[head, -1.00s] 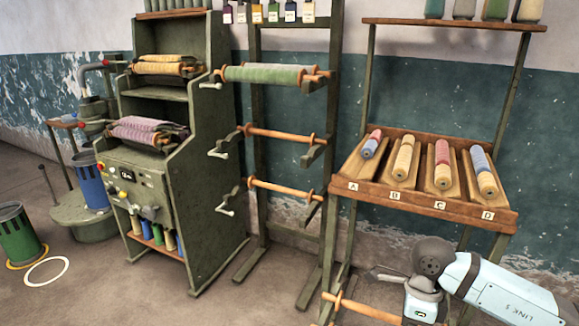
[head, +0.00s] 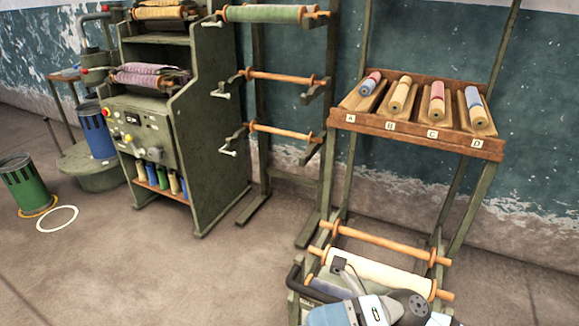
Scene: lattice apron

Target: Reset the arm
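My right arm comes in at the bottom right of the head view. Its gripper (head: 342,275) is at the bottom, in front of a low cart or rack that carries a cream roll (head: 378,272) and a dark blue roll (head: 328,288). One dark finger part overlaps the rolls in the picture; I cannot tell whether it touches them. The fingertips are not clear enough to show whether it is open or shut, and nothing is plainly held. My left gripper is not in view.
A sloped shelf (head: 416,143) holds several bobbins in troughs A to D. A rack (head: 283,77) with rollers and a green machine (head: 190,150) stand further left. A green bin (head: 25,185) and a blue bin (head: 95,132) are at far left. Floor in front is clear.

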